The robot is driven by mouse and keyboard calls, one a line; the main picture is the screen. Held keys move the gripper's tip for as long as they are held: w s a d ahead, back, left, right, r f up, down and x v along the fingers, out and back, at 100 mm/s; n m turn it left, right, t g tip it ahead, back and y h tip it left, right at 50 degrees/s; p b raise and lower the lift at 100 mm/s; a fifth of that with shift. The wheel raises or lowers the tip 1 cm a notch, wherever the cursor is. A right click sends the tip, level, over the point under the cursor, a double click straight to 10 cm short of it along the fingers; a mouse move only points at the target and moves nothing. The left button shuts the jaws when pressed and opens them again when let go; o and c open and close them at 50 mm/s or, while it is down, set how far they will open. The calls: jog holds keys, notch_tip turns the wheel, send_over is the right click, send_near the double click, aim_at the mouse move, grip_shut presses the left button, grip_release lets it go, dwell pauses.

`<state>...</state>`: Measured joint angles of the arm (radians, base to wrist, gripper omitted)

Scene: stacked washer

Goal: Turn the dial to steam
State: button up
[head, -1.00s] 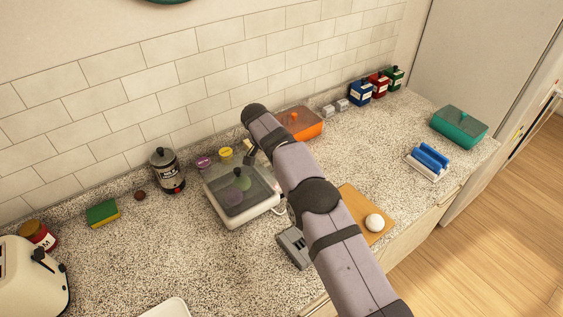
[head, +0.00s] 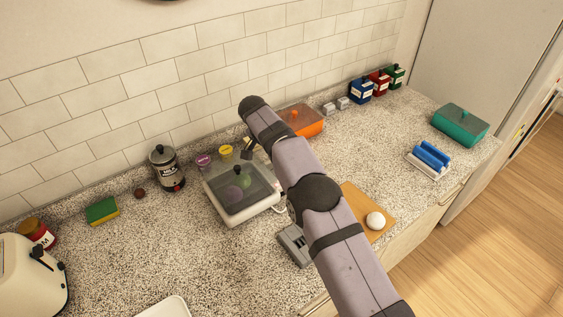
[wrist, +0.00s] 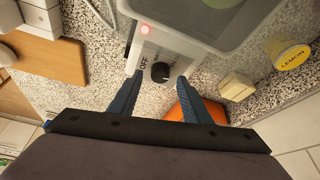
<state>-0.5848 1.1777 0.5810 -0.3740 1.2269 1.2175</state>
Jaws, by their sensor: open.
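The black round dial (wrist: 160,73) sits on the white front panel of the appliance in the wrist view. The word OFF shows beside it; no steam mark can be read. My gripper (wrist: 158,80) is open, with its two blue fingers on either side of the dial. I cannot tell whether they touch it. The appliance (head: 238,190) is a pale box with a dark clear lid on the counter in the head view, and the dial is hidden there behind my arm. A red light (wrist: 145,29) glows on the panel.
A lemon-labelled jar (wrist: 290,55) and an orange dish (wrist: 190,102) are close by. A black-lidded canister (head: 165,168) stands left of the appliance. A wooden board (head: 362,218) with a white ball (head: 375,220) lies to the right.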

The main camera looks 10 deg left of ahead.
jog(key=shift+b+v, duration=0.65)
jog(key=shift+v, duration=2.2)
jog(key=d+r+m, duration=0.1)
jog(key=d+r, duration=0.6)
jog(key=a+f+n+y, duration=0.3)
jog(key=f+n, duration=0.4)
jog(key=n, duration=0.3)
jog(key=shift+s+a+t, duration=0.25)
jog(key=shift+a+t, duration=0.05)
jog(key=shift+a, duration=0.35)
jog(key=shift+f, duration=0.15)
